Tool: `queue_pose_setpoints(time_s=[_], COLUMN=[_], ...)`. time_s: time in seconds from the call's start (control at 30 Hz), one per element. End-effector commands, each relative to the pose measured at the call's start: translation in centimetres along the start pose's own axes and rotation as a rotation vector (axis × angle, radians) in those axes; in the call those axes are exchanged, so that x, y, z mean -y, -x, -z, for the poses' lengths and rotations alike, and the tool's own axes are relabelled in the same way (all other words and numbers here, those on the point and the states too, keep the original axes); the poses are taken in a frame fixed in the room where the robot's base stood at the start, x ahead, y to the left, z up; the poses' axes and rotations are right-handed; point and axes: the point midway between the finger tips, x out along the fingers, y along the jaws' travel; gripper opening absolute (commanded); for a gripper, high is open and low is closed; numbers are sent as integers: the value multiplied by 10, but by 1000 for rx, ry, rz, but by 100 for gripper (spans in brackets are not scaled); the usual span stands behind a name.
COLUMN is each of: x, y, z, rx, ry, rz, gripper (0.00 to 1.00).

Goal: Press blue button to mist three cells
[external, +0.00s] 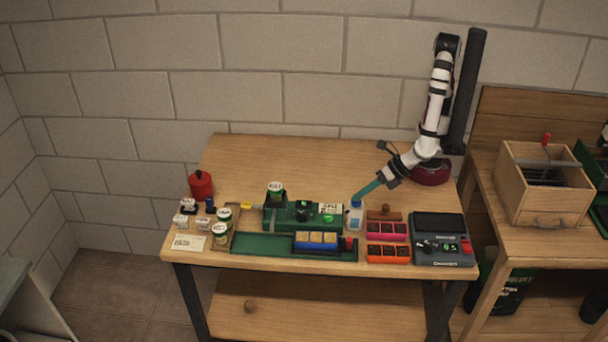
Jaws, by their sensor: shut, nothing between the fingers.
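My gripper (360,196) has teal fingers, shut and empty, pointing down-left. Its tips are at or just above the top of a small white bottle with a blue label (355,213); I cannot tell whether they touch it. A green machine (290,216) stands left of the bottle, with bright green controls on top and a labelled jar (276,193) at its left end. In front, a dark blue tray with three yellowish cells (316,240) sits at the right end of a long green tray (262,247). I cannot make out a blue button for certain.
Pink (387,231) and orange (387,254) trays and a dark control box (442,246) stand at the right. Labelled pots (220,233), a card (189,242) and a red canister (201,184) are at the left. The table's back (290,160) is clear.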

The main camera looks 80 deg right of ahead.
Motion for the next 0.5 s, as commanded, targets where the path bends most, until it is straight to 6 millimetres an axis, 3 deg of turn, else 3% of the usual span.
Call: queue_pose_setpoints(time_s=[0.5], x=[-3], y=[3], z=[-2], rx=[0], ry=[0], rz=[-1], gripper=[0])
